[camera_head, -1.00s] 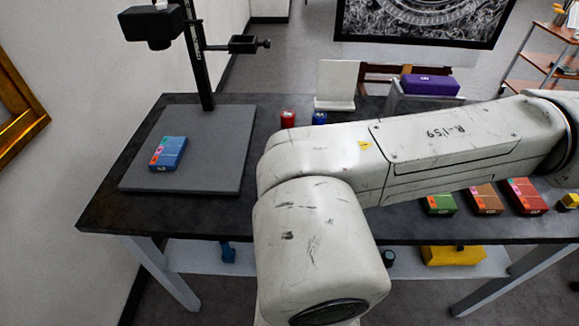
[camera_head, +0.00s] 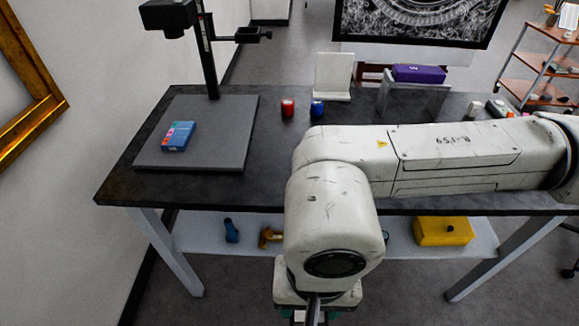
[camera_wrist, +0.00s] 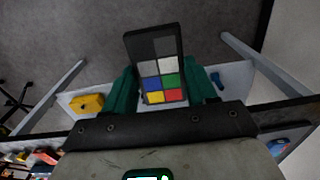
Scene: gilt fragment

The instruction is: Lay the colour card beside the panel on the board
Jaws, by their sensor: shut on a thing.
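The colour card (camera_wrist: 166,83), a dark-framed card with coloured and grey squares, is held upright between the green fingers of my gripper (camera_wrist: 160,92) in the wrist view. My gripper is shut on it. In the head view my gripper is mostly cut off at the bottom edge, in front of the table, and I cannot make out the card there. The grey board (camera_head: 235,158) lies on the table's left part under a black camera stand. A small blue block with coloured patches (camera_head: 178,136), seemingly the panel, lies on the board's left half. The board's right half is bare.
The dark table (camera_head: 125,188) stands beyond my gripper. A red can (camera_head: 287,108) and a blue can (camera_head: 317,109) stand right of the board. The black stand (camera_head: 207,60) rises at the board's back. A yellow box (camera_head: 442,231) is on the lower shelf.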

